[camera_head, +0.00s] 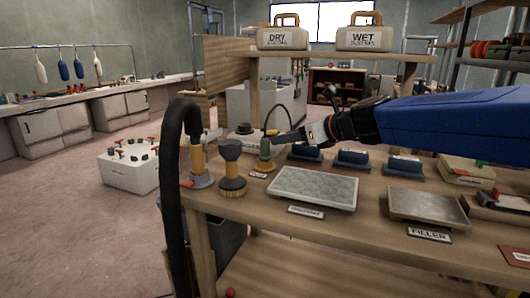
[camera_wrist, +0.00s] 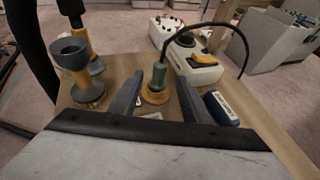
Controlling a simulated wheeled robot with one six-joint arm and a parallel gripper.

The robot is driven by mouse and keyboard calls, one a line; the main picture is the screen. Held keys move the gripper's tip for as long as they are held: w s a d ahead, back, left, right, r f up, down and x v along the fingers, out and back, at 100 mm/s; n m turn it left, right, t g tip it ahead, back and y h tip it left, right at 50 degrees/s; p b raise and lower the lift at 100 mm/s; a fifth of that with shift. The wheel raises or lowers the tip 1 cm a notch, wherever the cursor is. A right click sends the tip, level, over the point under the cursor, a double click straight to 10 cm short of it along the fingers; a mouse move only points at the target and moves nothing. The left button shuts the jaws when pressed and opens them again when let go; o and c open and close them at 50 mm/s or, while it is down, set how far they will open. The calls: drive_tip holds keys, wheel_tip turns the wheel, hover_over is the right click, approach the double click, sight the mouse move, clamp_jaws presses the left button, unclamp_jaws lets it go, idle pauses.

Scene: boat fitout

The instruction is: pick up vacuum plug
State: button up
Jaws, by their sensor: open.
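A green plug (camera_head: 265,149) with a thin black cable stands upright on a round yellow base at the back left of the workbench. I take it as the vacuum plug. In the wrist view the green plug (camera_wrist: 158,77) shows between my two dark fingers, its yellow base below it, partly framed by them. My gripper (camera_head: 282,138) is open and comes from the right, its tips close beside the plug. I cannot tell whether the fingers touch it or how far apart they are from it.
A white device with a yellow part (camera_wrist: 195,65) stands behind the plug, its cable arching over. A funnel-like holder (camera_head: 231,165) and a thick black hose (camera_head: 172,170) stand to the left. Blue blocks (camera_head: 305,152), a grey tray (camera_head: 313,188) and a filler tray (camera_head: 428,208) lie to the right.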

sight(265, 153)
drive_tip(key=x, duration=1.3)
drive_tip(key=shift+w+a+f, duration=0.15)
drive_tip(key=shift+w+f, duration=0.15)
drive_tip(key=shift+f, duration=0.05)
drive_tip(key=shift+c, duration=0.3)
clamp_jaws()
